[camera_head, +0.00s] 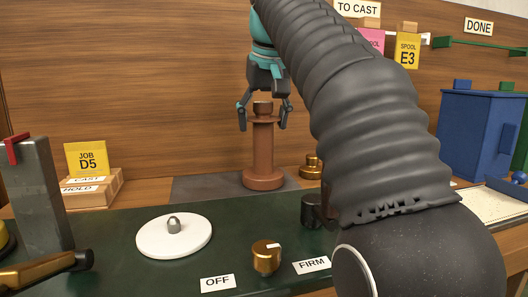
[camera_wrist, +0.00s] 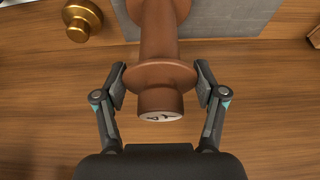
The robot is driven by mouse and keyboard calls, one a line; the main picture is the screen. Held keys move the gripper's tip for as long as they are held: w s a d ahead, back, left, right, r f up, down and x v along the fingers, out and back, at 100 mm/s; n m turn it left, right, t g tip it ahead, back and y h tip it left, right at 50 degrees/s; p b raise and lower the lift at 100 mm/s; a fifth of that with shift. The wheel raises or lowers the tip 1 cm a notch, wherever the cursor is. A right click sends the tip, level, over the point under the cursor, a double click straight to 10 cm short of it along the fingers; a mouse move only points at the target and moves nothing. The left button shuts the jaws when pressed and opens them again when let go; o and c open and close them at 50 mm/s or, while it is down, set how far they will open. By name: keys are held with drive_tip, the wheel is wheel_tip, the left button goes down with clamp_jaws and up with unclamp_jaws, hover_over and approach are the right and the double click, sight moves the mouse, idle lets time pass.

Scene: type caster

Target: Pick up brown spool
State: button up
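The brown spool (camera_head: 263,150) stands upright at the edge of a dark mat behind the green worktop. It has a wide base, a flange near the top and a narrow top knob. In the wrist view the spool (camera_wrist: 158,75) shows from above, with a dark mark on its pale end. My gripper (camera_head: 264,116) points down over the spool's top. Its open fingers (camera_wrist: 160,82) stand on either side of the knob and upper flange. Small gaps seem to show between the fingers and the knob; contact with the flange is unclear.
A brass knob-shaped piece (camera_head: 311,167) stands just right of the spool; it also shows in the wrist view (camera_wrist: 82,20). A white disc (camera_head: 174,240), a brass dial (camera_head: 266,258) and a dark cylinder (camera_head: 312,211) are nearer. A blue bin (camera_head: 480,130) stands at right.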

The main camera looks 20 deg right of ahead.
drive_tip(key=c, duration=0.4)
drive_tip(key=shift+o, duration=0.2)
